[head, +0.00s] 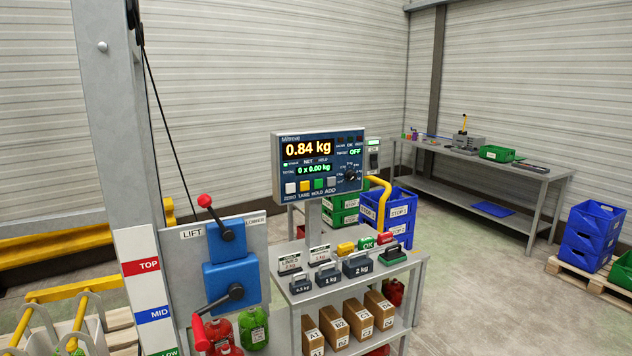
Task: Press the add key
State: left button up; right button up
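The weighing indicator (321,163) stands on a post above a metal bench, in the middle of the head view. A row of keys runs along its lower edge. The add key (331,182) is the grey one at the right end, above the label ADD. Left of it are the green hold key (318,184), the orange tare key (304,187) and the white zero key (291,188). The main display (307,149) reads 0.84 kg. The total line (314,169) reads 0 x 0.00 kg. Neither of my grippers is in view.
The bench (352,283) holds weights, including a 2 kg one (358,264), and small signs below the indicator. A lift panel (228,270) with red-knobbed levers stands at the left front. Blue crates (402,207) stand behind the bench. Open floor (470,270) lies to the right.

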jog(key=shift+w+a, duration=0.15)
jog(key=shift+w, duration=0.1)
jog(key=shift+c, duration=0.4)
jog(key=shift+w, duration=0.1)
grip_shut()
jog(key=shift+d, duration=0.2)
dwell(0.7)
